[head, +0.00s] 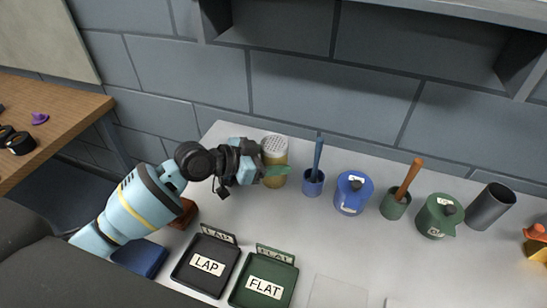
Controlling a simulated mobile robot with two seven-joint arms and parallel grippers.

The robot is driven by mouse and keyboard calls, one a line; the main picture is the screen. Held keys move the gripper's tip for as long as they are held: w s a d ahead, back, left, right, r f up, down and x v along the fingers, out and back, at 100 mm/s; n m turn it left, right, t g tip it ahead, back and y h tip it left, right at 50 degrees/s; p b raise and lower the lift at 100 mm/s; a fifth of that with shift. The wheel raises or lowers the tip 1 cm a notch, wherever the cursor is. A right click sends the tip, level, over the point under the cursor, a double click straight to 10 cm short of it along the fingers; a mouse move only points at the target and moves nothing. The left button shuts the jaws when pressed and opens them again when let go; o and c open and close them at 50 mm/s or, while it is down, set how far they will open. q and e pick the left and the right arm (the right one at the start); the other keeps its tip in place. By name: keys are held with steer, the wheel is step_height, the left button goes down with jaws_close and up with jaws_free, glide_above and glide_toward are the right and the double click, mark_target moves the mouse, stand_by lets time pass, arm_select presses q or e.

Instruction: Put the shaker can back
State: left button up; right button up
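The shaker can (274,145), tan with a pale perforated top, stands upright near the back edge of the grey table. My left gripper (262,164) reaches in from the left and is right at the can's side. A green piece lies across the can's lower front; I cannot tell whether it is part of the can or something else. Whether the fingers are closed on the can is hidden. My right gripper is not in view.
Right of the can stand a blue cup with a stick (313,182), a blue lidded pot (353,194), a green cup with a wooden handle (395,204), a green lidded pot (436,216) and a dark cylinder (490,206). LAP (190,275) and FLAT (245,293) trays lie in front.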

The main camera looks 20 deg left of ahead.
arm_select(q)
steer(key=o, duration=0.4)
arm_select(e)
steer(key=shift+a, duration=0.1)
arm_select(q)
steer(key=shift+r, duration=0.25)
steer(key=shift+s+a, duration=0.2)
steer(key=shift+a, duration=0.1)
steer(key=v, duration=1.1)
steer(key=shift+s+r+b, duration=0.15)
steer(key=shift+b, duration=0.25)
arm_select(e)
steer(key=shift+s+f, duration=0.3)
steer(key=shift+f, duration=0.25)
